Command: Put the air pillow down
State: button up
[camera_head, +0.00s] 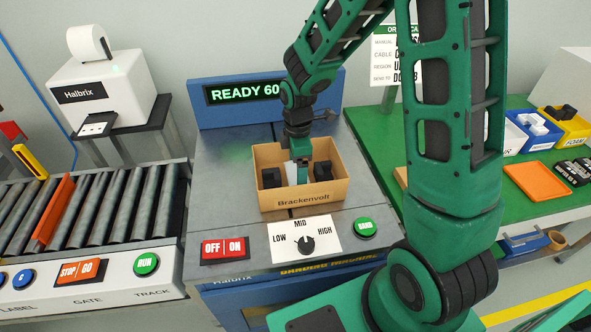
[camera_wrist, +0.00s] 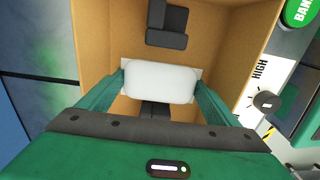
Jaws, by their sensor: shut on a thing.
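The air pillow (camera_wrist: 160,82) is white and puffy, held between the two green fingers of my gripper (camera_wrist: 158,88). In the wrist view it is over the open cardboard box, whose inside wall (camera_wrist: 232,60) surrounds it. The pillow (camera_head: 292,172) shows there only as a pale strip. Black items lie in the box, one at the left (camera_head: 270,178) and one at the right (camera_head: 322,171). I cannot tell whether the pillow touches the box floor.
The box stands on a grey banding machine with a READY 60 display (camera_head: 243,92), an OFF/ON switch (camera_head: 224,249), a dial (camera_head: 306,244) and a green BAND button (camera_head: 364,227). A roller track (camera_head: 100,215) is at left. A green bench (camera_head: 500,165) with bins is at right.

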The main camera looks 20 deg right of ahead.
jog(key=shift+f, duration=0.25)
jog(key=o, duration=0.9)
notch_tip(320, 180, up, 13)
jog(key=shift+r, duration=0.15)
jog(key=s+d+r+m, duration=0.4)
jog(key=s+d+m, duration=0.6)
jog(key=d, duration=0.2)
jog(key=shift+s+d+r+m, duration=0.15)
jog(key=shift+s+d+m, duration=0.7)
jog(key=shift+s+m, duration=1.55)
jog(key=shift+s+d+r+m, duration=0.1)
jog(key=shift+s+d+m, duration=0.75)
jog(key=shift+s+m, duration=1.5)
jog(key=shift+s+d+r+m, duration=0.15)
jog(key=shift+s+d+m, duration=0.95)
jog(key=shift+s, duration=2.3)
jog(key=shift+a+m, duration=0.25)
